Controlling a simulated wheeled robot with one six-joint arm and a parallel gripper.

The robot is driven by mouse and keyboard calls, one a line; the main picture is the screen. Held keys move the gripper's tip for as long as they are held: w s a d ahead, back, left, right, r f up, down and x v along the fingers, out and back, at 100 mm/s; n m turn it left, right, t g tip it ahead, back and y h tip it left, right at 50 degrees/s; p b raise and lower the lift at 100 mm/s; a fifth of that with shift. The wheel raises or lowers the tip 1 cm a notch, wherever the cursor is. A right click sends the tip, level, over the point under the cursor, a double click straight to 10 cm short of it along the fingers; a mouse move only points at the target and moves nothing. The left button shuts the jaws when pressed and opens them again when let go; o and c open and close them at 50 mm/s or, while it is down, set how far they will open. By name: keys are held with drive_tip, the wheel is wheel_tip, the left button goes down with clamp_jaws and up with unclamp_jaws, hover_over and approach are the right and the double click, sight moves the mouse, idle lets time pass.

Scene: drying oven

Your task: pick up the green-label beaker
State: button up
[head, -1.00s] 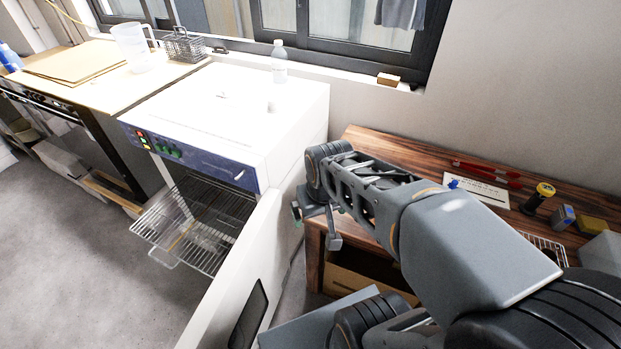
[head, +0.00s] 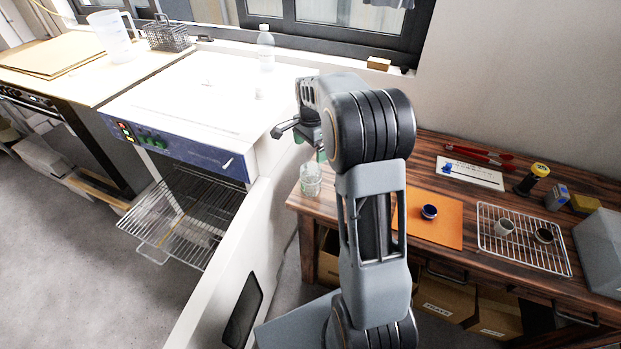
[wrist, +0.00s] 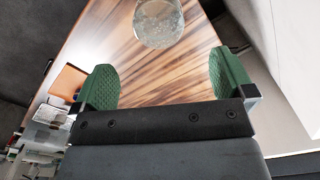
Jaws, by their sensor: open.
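A clear glass beaker (head: 311,180) stands on the left end of the dark wooden table (head: 440,155). In the wrist view the beaker (wrist: 158,22) is at the top, beyond my fingertips and roughly centred between them; its upper part is cut off. I cannot make out a green label on it. My gripper (head: 303,143) is just above and beside the beaker in the head view, partly hidden by my wrist. In the wrist view my gripper (wrist: 162,65) has its green finger pads wide apart, with nothing between them.
The white oven (head: 205,95) stands left of the table, its door (head: 225,285) open and a wire shelf (head: 175,225) pulled out. Right of my arm are an orange mat (head: 450,225) with a small blue-rimmed pot (head: 429,212), and a wire rack (head: 525,255) with small cups.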

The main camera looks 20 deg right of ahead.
sight(311, 169)
wheel_tip(311, 169, down, 11)
drive_tip(key=shift+s+f, duration=0.1)
idle(0.6)
drive_tip(key=c, duration=1)
